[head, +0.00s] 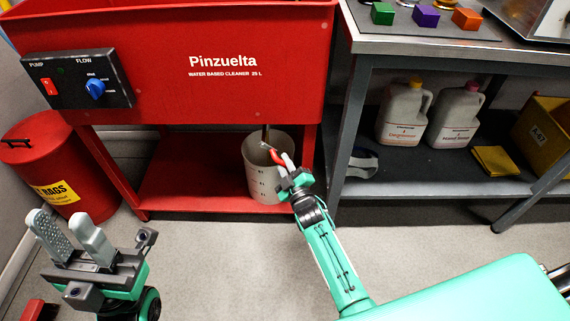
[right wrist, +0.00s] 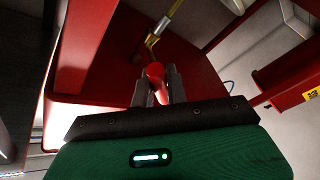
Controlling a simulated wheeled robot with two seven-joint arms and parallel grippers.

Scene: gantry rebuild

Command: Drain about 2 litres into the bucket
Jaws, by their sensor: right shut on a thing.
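The bucket (head: 258,186), whitish with graduation marks, stands on the red lower shelf under the red Pinzuelta cleaner tank (head: 275,88). A thin drain pipe (head: 265,134) comes down from the tank over the bucket. It shows yellow, with a brass-coloured fitting, in the right wrist view (right wrist: 154,40). My right gripper (head: 286,164) is at the bucket's right rim, shut on the red valve handle (head: 275,156), which also shows between the fingers in the right wrist view (right wrist: 156,72). Any liquid or level inside the bucket cannot be made out. My left gripper (head: 70,228) is open and empty above the floor.
The pump and flow panel (head: 78,80) has a red switch and a blue knob. A red rags bin (head: 50,165) stands at the left. A grey bench (head: 430,45) at the right holds jugs (head: 403,112) on its shelf.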

